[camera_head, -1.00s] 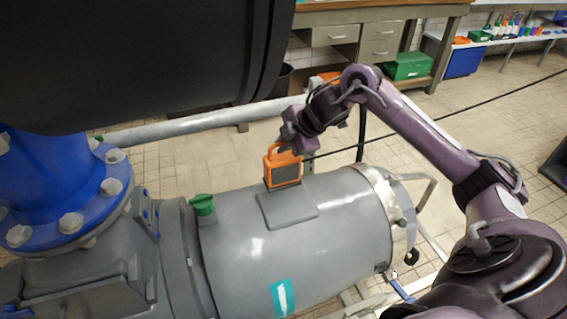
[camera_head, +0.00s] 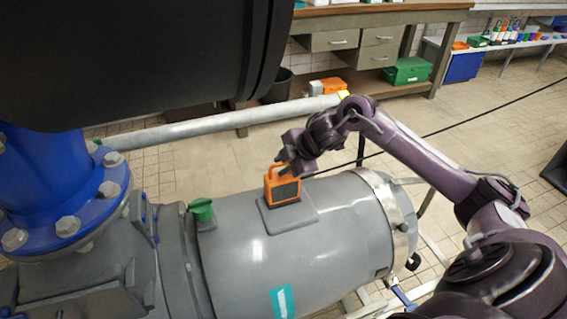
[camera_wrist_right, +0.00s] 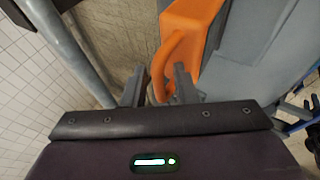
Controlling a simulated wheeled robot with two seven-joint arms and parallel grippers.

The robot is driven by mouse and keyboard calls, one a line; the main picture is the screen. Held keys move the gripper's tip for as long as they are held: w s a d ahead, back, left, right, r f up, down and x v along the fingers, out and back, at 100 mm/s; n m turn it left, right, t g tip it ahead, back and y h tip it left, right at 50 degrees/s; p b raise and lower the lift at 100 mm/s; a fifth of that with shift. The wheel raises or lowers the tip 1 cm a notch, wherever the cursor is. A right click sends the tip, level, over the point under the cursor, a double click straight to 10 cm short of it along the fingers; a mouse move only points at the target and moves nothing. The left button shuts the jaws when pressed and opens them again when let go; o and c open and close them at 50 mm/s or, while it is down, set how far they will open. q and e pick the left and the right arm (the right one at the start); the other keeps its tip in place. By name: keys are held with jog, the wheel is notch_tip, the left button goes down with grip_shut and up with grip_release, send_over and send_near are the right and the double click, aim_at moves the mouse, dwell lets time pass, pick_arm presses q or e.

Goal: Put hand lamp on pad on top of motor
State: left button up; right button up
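The orange hand lamp (camera_head: 282,187), with a dark front panel, stands upright on the back left part of the grey pad (camera_head: 308,217), on top of the grey motor (camera_head: 345,240). My right gripper (camera_head: 284,161) is at the lamp's top handle. In the right wrist view the fingers (camera_wrist_right: 159,88) stand apart on either side of the lamp's orange handle (camera_wrist_right: 168,62). A gap shows between the left finger and the handle; the right finger is close against it. The lamp's underside is hidden. My left gripper is not in view.
A large black cylinder (camera_head: 140,60) hangs over the upper left. A blue flanged pipe (camera_head: 55,185) and a green cap (camera_head: 202,208) are left of the pad. A grey pipe (camera_head: 220,122) runs behind the motor. A workbench (camera_head: 375,20) stands at the back.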

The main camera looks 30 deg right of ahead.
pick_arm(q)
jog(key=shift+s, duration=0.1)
pick_arm(e)
jog(key=shift+o, duration=0.3)
jog(key=shift+r, duration=0.15)
